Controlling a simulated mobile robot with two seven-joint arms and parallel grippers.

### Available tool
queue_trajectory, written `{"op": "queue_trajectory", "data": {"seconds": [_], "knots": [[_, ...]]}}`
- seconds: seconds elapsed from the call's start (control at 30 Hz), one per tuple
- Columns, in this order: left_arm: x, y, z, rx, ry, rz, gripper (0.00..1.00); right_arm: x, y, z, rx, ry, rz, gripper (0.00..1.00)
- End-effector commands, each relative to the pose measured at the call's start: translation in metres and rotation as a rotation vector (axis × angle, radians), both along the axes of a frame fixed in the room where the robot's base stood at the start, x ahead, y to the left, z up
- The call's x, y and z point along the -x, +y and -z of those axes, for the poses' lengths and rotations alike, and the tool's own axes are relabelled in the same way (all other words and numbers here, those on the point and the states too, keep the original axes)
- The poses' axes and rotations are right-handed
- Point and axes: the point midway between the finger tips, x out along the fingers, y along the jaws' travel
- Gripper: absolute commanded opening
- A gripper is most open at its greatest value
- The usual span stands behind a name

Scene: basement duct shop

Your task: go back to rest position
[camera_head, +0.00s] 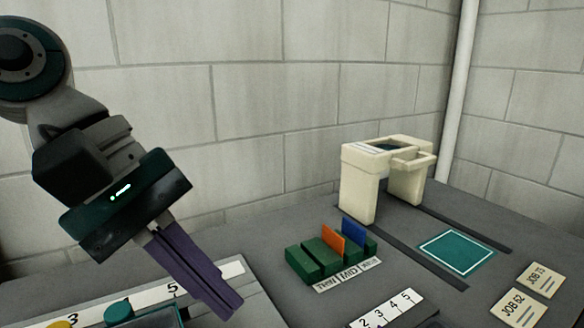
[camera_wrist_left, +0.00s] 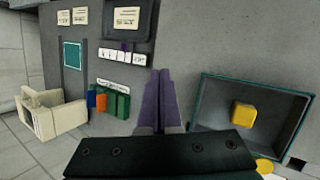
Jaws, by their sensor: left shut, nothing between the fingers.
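My left gripper (camera_head: 222,302) comes in from the left in the head view, raised over the left part of the grey table. Its two purple fingers are together, with nothing held between them. The fingers also show in the left wrist view (camera_wrist_left: 160,88), pointing over the table and touching none of the objects there as far as I can see. My right gripper is in neither view.
A green slotted rack (camera_head: 318,262) holds orange and blue cards. A cream stand (camera_head: 361,186) is behind it, and a teal square (camera_head: 457,252) lies to its right. Job cards (camera_head: 538,279) lie far right. A teal-edged tray (camera_wrist_left: 213,100) holds a yellow block (camera_wrist_left: 243,115).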

Motion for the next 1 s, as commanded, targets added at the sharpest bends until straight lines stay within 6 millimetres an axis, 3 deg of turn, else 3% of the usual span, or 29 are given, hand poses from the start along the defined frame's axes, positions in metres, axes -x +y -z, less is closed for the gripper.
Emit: {"op": "queue_trajectory", "data": {"seconds": [0.03, 0.1, 0.17, 0.2, 0.27, 0.3, 0.4, 0.47, 0.57, 0.6, 0.67, 0.7, 0.8, 0.9, 1.0], "knots": [[0.012, -0.039, -0.021, 0.174, 0.053, -0.056, 0.0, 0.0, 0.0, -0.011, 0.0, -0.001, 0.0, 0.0], [0.022, -0.085, -0.058, 0.435, 0.153, -0.17, 0.0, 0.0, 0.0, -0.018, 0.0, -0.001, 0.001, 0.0], [0.026, -0.115, -0.1, 0.673, 0.277, -0.291, 0.0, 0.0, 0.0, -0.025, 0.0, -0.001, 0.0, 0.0], [0.025, -0.128, -0.132, 0.842, 0.382, -0.388, 0.0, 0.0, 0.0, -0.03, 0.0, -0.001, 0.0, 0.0], [0.017, -0.134, -0.177, 1.087, 0.566, -0.547, 0.0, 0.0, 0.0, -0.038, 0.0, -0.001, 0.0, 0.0], [0.008, -0.129, -0.203, 1.242, 0.701, -0.657, 0.0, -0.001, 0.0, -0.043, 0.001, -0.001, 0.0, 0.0], [-0.022, -0.091, -0.244, 1.6, 1.07, -0.952, 0.0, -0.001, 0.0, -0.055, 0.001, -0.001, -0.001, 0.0], [-0.04, -0.057, -0.247, 1.795, 1.306, -1.142, 0.0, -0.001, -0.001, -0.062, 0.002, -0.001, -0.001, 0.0], [-0.056, 0.005, -0.22, 2.088, 1.707, -1.478, 0.0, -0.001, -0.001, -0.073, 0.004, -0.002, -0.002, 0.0], [-0.055, 0.029, -0.2, -1.979, -1.68, 1.459, 0.0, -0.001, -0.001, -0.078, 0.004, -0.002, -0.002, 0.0], [-0.042, 0.059, -0.164, -1.7, -1.515, 1.338, 0.0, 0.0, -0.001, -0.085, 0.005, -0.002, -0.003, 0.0], [-0.027, 0.076, -0.138, -1.533, -1.398, 1.259, 0.0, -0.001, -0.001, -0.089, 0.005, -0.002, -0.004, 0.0], [0.023, 0.1, -0.084, -1.195, -1.122, 1.089, 0.0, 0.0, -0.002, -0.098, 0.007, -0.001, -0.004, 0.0], [0.083, 0.109, -0.047, -0.94, -0.869, 0.951, 0.0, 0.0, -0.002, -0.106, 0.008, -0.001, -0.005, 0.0], [0.146, 0.108, -0.027, -0.736, -0.635, 0.837, 0.0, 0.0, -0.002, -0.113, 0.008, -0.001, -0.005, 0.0]]}}
